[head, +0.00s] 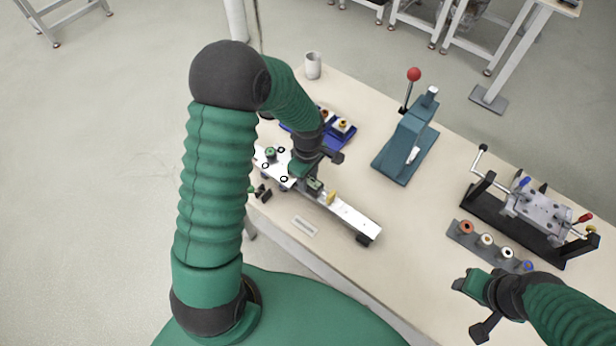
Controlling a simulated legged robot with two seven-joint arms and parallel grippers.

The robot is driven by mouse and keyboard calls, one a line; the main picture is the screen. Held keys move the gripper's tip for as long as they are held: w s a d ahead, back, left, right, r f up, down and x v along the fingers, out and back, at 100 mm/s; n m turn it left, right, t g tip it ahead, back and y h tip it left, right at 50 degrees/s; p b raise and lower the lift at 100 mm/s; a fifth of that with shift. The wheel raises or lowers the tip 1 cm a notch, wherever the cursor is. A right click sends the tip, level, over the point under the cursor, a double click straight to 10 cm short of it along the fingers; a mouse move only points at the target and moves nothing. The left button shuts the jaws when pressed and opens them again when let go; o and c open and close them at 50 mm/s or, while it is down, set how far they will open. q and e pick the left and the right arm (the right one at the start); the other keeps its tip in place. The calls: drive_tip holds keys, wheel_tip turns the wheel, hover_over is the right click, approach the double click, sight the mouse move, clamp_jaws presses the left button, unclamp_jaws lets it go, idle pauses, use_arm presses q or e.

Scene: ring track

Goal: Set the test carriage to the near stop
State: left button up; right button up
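The pale rail (350,215) runs diagonally along the bench, with a dark foot at its lower right end. A white plate with black rings and a green knob (272,163), which looks like the carriage, sits at its upper left end. A small green-grey block (314,186) and a yellow piece (329,198) stand on the rail; which is the near stop I cannot tell. My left gripper (318,166) is over the rail beside the plate, fingers apart, partly hiding the plate's right side. My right gripper (471,306) is open and empty at the lower right.
A blue tray (345,137) lies behind the rail. A teal lever press (406,140) with a red knob stands behind. A grey fixture (540,212) and a ring holder (489,245) are at right. A cup (313,66) stands at the back. Bench right of the rail is clear.

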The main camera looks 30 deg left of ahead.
use_arm(q)
drive_tip(key=shift+w+d+r, duration=0.1)
drive_tip(key=shift+d+r, duration=0.15)
drive_tip(key=shift+d, duration=0.4)
clamp_jaws()
drive_tip(key=shift+a, duration=0.45)
drive_tip(key=shift+w+d, duration=0.1)
drive_tip(key=shift+d, duration=0.05)
